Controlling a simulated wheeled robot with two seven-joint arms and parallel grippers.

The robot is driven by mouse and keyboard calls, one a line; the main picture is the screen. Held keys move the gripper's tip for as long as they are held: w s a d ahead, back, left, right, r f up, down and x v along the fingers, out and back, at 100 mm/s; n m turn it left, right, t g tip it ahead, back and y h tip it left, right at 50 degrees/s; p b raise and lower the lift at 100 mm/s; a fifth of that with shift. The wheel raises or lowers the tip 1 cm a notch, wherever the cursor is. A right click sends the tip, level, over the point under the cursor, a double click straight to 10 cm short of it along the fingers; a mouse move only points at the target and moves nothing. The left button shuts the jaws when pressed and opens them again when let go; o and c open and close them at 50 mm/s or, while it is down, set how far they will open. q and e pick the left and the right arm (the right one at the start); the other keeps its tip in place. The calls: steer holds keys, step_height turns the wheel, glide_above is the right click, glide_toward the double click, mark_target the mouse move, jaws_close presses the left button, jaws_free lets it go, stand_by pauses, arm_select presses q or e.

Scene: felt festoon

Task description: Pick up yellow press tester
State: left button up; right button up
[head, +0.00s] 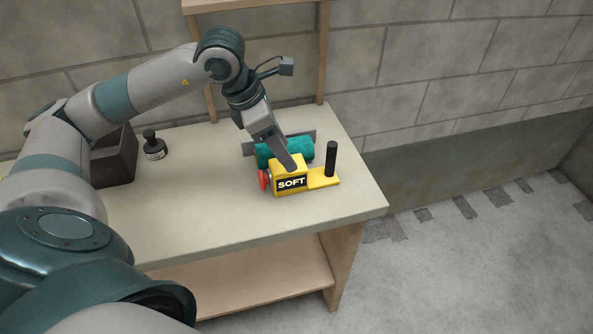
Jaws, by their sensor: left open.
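The yellow press tester (291,181) stands on the workbench near its right end. It has a black label reading SOFT, a red knob (264,179) on its left side and a black upright handle (331,159) on its right. My left gripper (286,160) reaches down from above and behind, open, with a grey finger just over the top of the yellow body. Whether that finger touches the tester I cannot tell, and the other finger is hard to make out. My right gripper is not in view.
A teal roll (299,150) lies right behind the tester, with a grey bar (308,134) behind it. A dark box (113,165) and a small black knobbed weight (154,147) stand to the left. The workbench top (220,205) is clear at the front.

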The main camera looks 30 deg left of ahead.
mark_target(304, 164)
arm_select(q)
steer(key=shift+x, duration=1.85)
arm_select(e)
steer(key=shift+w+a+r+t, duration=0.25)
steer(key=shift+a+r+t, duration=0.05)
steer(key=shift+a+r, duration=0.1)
arm_select(q)
steer(key=shift+w+d+f+p, duration=0.15)
steer(key=shift+f+p, duration=0.1)
steer(key=shift+p, duration=0.3)
steer(key=shift+w+d+f, duration=0.15)
steer(key=shift+f, duration=0.2)
steer(key=shift+p+x, duration=0.7)
steer(key=shift+x, duration=1.15)
steer(key=shift+w, duration=0.15)
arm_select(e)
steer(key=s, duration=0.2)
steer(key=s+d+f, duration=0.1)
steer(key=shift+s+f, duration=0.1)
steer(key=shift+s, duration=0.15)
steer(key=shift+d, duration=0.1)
arm_select(q)
steer(key=shift+r, duration=0.1)
steer(key=c, duration=0.9)
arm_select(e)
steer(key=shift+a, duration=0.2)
